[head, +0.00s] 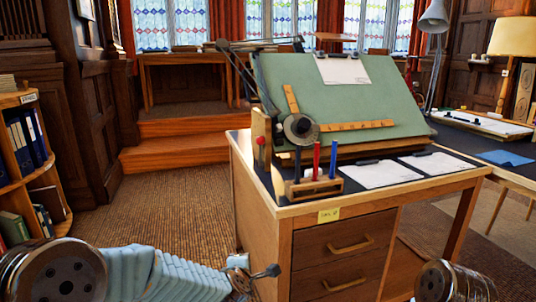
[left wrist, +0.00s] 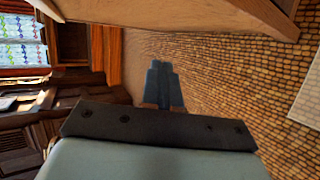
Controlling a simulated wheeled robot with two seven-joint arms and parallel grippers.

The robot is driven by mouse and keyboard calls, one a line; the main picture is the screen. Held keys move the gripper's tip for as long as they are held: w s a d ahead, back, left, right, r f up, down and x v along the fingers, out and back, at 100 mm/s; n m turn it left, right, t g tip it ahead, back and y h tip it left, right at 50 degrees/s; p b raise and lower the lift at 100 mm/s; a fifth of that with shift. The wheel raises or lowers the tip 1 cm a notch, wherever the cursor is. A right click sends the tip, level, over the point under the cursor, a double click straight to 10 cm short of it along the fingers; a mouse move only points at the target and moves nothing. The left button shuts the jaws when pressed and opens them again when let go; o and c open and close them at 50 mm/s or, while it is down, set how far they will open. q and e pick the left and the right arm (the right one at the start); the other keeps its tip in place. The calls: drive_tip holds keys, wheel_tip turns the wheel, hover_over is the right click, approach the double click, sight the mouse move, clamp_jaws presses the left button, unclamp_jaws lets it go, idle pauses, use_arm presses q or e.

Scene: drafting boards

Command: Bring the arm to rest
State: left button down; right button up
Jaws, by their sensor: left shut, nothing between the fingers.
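My left arm (head: 160,272) comes in along the bottom left of the head view, low in front of the wooden desk (head: 262,205). In the left wrist view my left gripper (left wrist: 161,68) has its blue-grey fingers together with nothing between them, above the brown woven floor. The gripper is apart from the desk things and holds none of them. Only a round joint of my right arm (head: 450,283) shows at the bottom right of the head view; its gripper is out of view.
A green drafting board (head: 350,95) stands tilted on the desk. A wooden pen holder (head: 313,188) with upright pens stands at the desk's front left corner, beside white papers (head: 382,174). A bookshelf (head: 30,170) is at the left. The carpet (head: 190,195) between is clear.

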use_arm(q)
drive_tip(key=s+a+f+m+g+h, duration=0.1)
drive_tip(key=s+a+f+m+g, duration=0.15)
drive_tip(key=f, duration=0.45)
drive_tip(key=s+a+f+m+g, duration=0.1)
drive_tip(key=s+f+m, duration=0.3)
drive_tip(key=f, duration=0.4)
drive_tip(key=s+a+f+m+g+h, duration=0.1)
drive_tip(key=s+f+m+g, duration=0.3)
drive_tip(key=s+f, duration=0.3)
drive_tip(key=s+a+f+m+g+h, duration=0.1)
drive_tip(key=s+f+m+g, duration=0.3)
drive_tip(key=s, duration=1.2)
wheel_tip(320, 180, down, 4)
drive_tip(key=shift+s+f+m+p, duration=0.25)
drive_tip(key=shift+m+p, duration=0.2)
drive_tip(key=shift+m, duration=0.7)
